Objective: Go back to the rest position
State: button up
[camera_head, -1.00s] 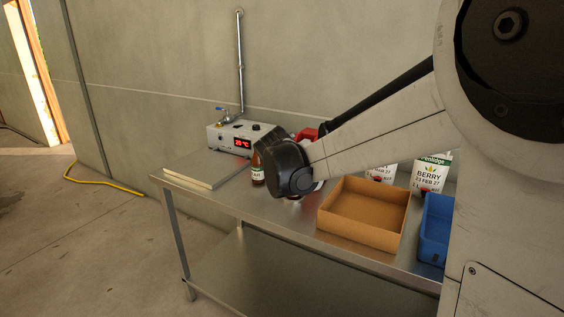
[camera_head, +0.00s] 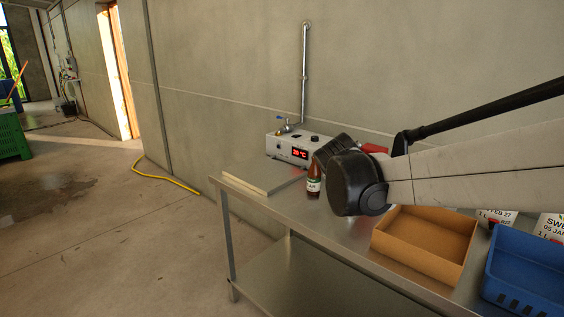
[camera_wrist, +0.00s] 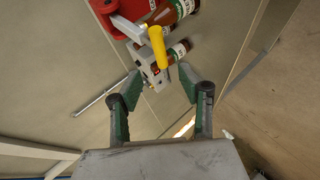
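My gripper (camera_wrist: 161,80) shows in the wrist view with its two green-padded fingers spread apart and nothing between them. In the head view my black wrist hangs over the steel table (camera_head: 262,205), and the fingers are hidden. A brown bottle (camera_head: 313,186) stands on the table just left of my wrist, apart from it as far as I can tell. The wrist view shows two bottles (camera_wrist: 174,10) beyond the fingers, with a red part (camera_wrist: 113,14) and a yellow handle (camera_wrist: 157,47) near them.
A control box (camera_head: 291,147) with a red display stands at the back of the table. A pale board (camera_head: 262,180) lies at the left end. An orange-brown tray (camera_head: 425,240) and a blue crate (camera_head: 525,268) stand at the right. Open floor lies left, with a yellow hose (camera_head: 165,178).

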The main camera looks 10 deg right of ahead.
jog(key=s+a+f+m+g+y, duration=0.1)
jog(key=s+a+f+m, duration=0.1)
jog(key=s, duration=0.8)
jog(key=s+a+f+m+g+y, duration=0.1)
jog(key=s+a+f+m+y, duration=0.1)
jog(key=s, duration=0.9)
jog(key=s+a+f+m+g+y, duration=0.1)
jog(key=s+f+m, duration=0.3)
jog(key=s, duration=0.7)
jog(key=shift+s+a+m+g+y, duration=0.15)
jog(key=shift+a+m+g+y, duration=0.2)
jog(key=shift+a+m, duration=0.55)
